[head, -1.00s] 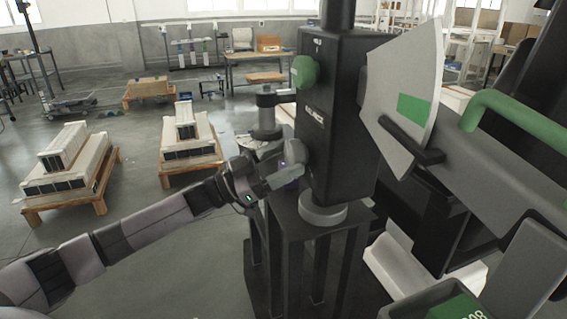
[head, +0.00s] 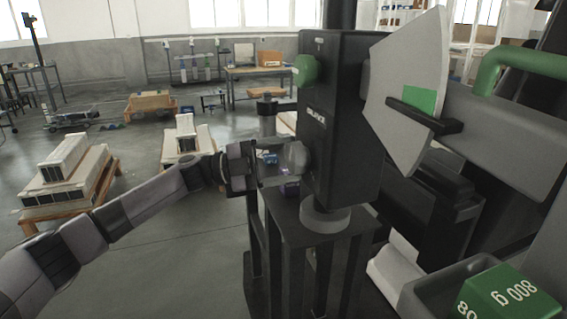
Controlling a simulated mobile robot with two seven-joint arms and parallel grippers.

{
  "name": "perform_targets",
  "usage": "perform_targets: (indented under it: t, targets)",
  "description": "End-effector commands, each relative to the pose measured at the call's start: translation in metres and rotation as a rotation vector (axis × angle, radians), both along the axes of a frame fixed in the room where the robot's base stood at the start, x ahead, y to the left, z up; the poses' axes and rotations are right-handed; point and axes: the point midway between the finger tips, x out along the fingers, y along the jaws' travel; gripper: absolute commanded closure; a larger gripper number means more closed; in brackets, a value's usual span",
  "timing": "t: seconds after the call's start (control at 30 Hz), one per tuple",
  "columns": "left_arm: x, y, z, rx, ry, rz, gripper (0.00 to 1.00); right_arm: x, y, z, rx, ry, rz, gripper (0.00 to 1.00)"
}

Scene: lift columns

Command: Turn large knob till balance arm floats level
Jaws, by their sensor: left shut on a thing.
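The large grey round knob (head: 296,157) sits on the left side of a black column housing (head: 342,120). My left gripper (head: 282,168) is shut on this knob; its fingertips are partly hidden against it. The grey balance arm (head: 500,135) extends right from the housing and looks tilted down toward the right. A pale fan-shaped scale plate (head: 405,70) stands at the arm, with a green patch (head: 420,97). A black pointer bar (head: 432,117) crosses the lower edge of the green patch. My right gripper is out of view.
A smaller green knob (head: 305,70) sits higher on the housing. A black stand (head: 320,232) supports it. A green 800 g weight (head: 505,298) sits in a grey tray at lower right. Pallets with pale stacks (head: 65,185) stand on open floor at left.

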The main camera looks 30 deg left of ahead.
Motion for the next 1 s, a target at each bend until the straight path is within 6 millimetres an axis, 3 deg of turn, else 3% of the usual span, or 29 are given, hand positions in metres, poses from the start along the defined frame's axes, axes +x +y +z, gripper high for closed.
perform_targets:
  t: [0.83, 0.87, 0.9, 0.93, 1.0]
  targets:
    - [0.0002, 0.0004, 0.0009, 0.104, -0.092, 0.000, 0.62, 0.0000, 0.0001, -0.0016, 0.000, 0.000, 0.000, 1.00]
    - [0.0002, 0.0004, 0.0009, 0.104, -0.092, 0.000, 0.25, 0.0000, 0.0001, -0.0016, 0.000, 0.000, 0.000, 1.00]
    - [0.0002, 0.0004, 0.0009, 0.104, -0.091, -0.001, 0.12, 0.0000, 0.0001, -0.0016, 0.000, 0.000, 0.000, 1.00]
    - [0.0002, 0.0004, 0.0009, 0.104, -0.091, -0.001, 0.06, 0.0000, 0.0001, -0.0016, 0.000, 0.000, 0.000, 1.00]
    - [0.0002, 0.0004, 0.0009, 0.103, -0.091, 0.000, 0.06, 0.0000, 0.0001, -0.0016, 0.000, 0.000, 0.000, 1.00]
